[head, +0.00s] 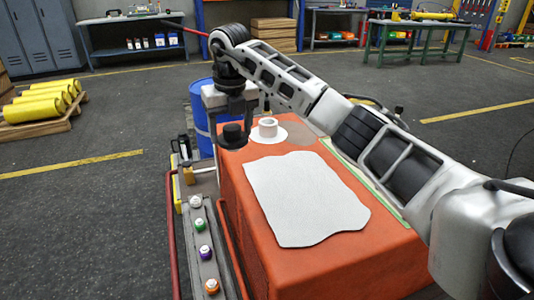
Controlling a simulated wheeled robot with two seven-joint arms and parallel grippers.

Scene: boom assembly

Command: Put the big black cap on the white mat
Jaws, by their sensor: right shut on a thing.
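The big black cap (233,134) is held at the far left corner of the orange table. My right gripper (234,116) is shut on it from above; the small picture hides the exact contact of the fingers. The cap looks upright and raised, but its exact height above the table edge is hard to tell. The white mat (305,198) lies flat and bare on the orange table, nearer to me and to the right of the cap. My left gripper is not in view.
A white ring (268,127) stands on a round white disc at the table's far end, close beside the gripper. My right arm crosses above the table's right side. A rail with several coloured knobs (200,250) runs along the table's left side. A blue barrel (201,112) stands behind.

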